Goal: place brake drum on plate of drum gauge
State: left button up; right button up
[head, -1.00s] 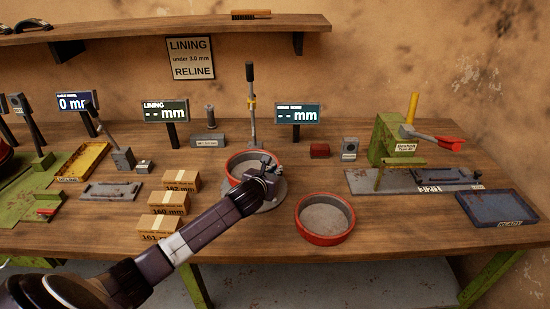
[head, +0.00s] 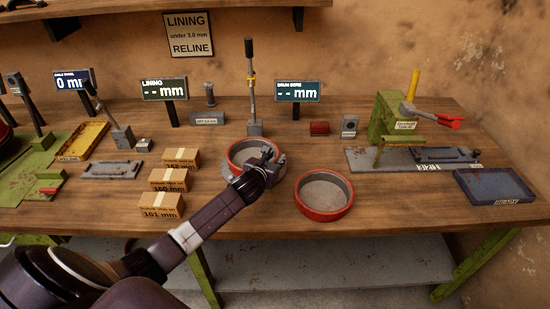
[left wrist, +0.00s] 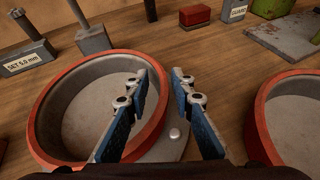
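One red-rimmed brake drum (head: 236,150) rests on the round grey plate (head: 229,168) of the drum gauge, behind which a lever post (head: 251,95) stands. In the left wrist view this drum (left wrist: 55,95) is at left and the plate (left wrist: 176,150) shows beside it. My left gripper (head: 269,155) is at the drum's right front side. Its fingers (left wrist: 169,78) are apart, and part of the drum's right wall shows between them. I cannot tell whether they touch it. A second brake drum (head: 324,212) lies on the bench to the right. My right gripper is out of view.
Cardboard boxes (head: 168,180) stand left of the gauge. A red block (head: 319,128) and a grey block (head: 349,126) sit behind. A green press (head: 390,122) and a blue tray (head: 495,188) are at right. Bare bench (head: 400,205) lies right of the second drum.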

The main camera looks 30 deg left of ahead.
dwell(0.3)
pick_arm(q)
jog(key=shift+s+r, duration=0.15)
jog(key=shift+s, duration=0.15)
jog(key=v, duration=1.1)
jog(key=shift+b, duration=0.45)
jog(key=shift+s+r, duration=0.1)
jog(key=shift+s, duration=0.05)
